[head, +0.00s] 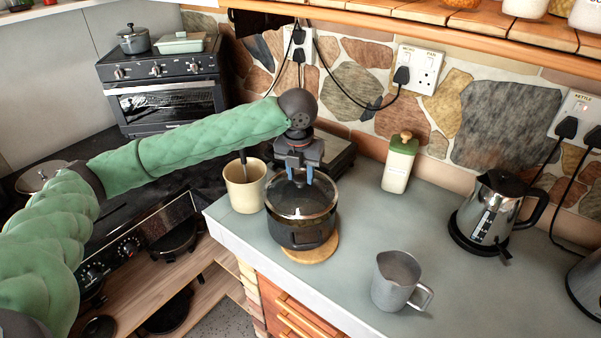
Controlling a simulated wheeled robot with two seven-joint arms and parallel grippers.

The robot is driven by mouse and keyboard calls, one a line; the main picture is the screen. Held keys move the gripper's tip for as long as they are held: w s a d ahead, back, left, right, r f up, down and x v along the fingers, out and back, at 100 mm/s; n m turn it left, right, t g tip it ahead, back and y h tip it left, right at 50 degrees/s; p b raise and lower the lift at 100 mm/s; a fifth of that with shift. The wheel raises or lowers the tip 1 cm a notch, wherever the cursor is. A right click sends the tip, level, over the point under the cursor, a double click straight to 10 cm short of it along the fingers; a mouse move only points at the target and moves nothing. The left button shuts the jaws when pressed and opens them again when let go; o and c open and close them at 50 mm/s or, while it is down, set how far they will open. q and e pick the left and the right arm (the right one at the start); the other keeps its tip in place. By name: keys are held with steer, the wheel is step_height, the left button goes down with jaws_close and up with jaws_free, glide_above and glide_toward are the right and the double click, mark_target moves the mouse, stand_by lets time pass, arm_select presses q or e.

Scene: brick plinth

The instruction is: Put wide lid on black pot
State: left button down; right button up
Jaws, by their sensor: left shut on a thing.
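The black pot (301,234) stands on a round wooden board on the grey counter. The wide lid (318,204), glass with a metal rim, is over the pot's mouth. From this view I cannot tell whether its rim rests fully on the pot. My left gripper (300,182) points down above the lid's middle and is shut on the lid's handle, which its fingers mostly hide. My right gripper is not in view.
A cream mug (245,186) stands close to the left of the pot, near the counter's edge. A grey jug (397,281), a green-topped canister (399,164) and a kettle (491,211) stand to the right. The counter between the pot and the jug is clear.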

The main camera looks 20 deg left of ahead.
arm_select(q)
steer(key=shift+r, duration=0.1)
stand_by(0.4)
steer(key=shift+p, duration=1)
stand_by(0.3)
steer(key=shift+f, duration=0.25)
steer(key=shift+f, duration=0.65)
steer(key=shift+f, duration=0.6)
stand_by(0.8)
steer(key=c, duration=0.8)
jaws_free()
steer(key=shift+c, duration=0.2)
